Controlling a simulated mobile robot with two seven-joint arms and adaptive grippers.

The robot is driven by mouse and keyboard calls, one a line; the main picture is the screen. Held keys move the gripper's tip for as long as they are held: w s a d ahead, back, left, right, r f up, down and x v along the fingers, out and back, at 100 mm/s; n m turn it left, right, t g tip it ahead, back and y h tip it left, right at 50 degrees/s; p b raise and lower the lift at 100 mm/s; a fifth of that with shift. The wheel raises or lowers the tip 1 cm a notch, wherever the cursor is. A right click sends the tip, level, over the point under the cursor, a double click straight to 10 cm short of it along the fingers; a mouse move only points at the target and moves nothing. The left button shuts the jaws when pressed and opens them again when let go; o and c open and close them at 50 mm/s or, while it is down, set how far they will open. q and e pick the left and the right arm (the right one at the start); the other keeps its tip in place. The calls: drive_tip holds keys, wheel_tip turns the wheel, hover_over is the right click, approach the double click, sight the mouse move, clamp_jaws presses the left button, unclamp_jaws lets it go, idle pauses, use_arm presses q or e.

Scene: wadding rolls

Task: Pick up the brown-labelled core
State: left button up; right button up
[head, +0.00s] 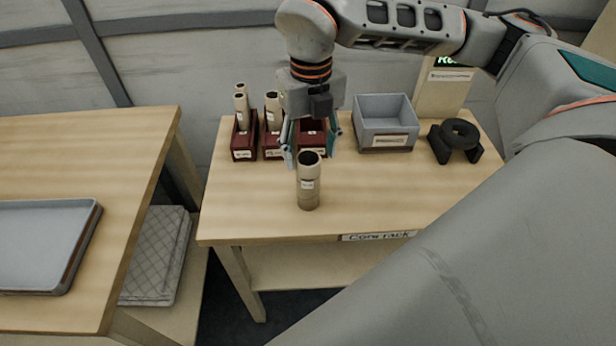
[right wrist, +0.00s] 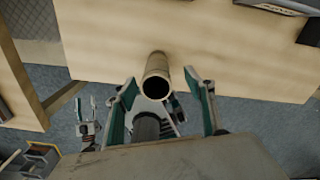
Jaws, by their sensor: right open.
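A tan hollow core (head: 308,190) stands upright on the wooden table, with a pale label on its side and a brownish lower part. My right gripper (head: 311,149) is open and empty, pointing down just above and behind the core's top in the head view. In the right wrist view the core (right wrist: 157,78) shows its dark open end toward the camera, in line with the gap between the open fingers (right wrist: 165,100). I cannot tell the exact height between fingertips and core. My left gripper is not in the head view.
Behind stand dark red holders (head: 243,143), the left and middle ones with cores (head: 241,108); my gripper partly hides the right one. A tray (head: 40,240) lies on the left table.

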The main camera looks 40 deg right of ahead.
sight(308, 176)
drive_tip(key=f, duration=0.3)
drive_tip(key=a+f, duration=0.1)
drive_tip(key=f, duration=0.1)
drive_tip(key=shift+s+f, duration=0.15)
drive_tip(key=shift+s, duration=0.2)
drive_tip(key=shift+f, duration=0.5)
drive_tip(key=c, duration=1.2)
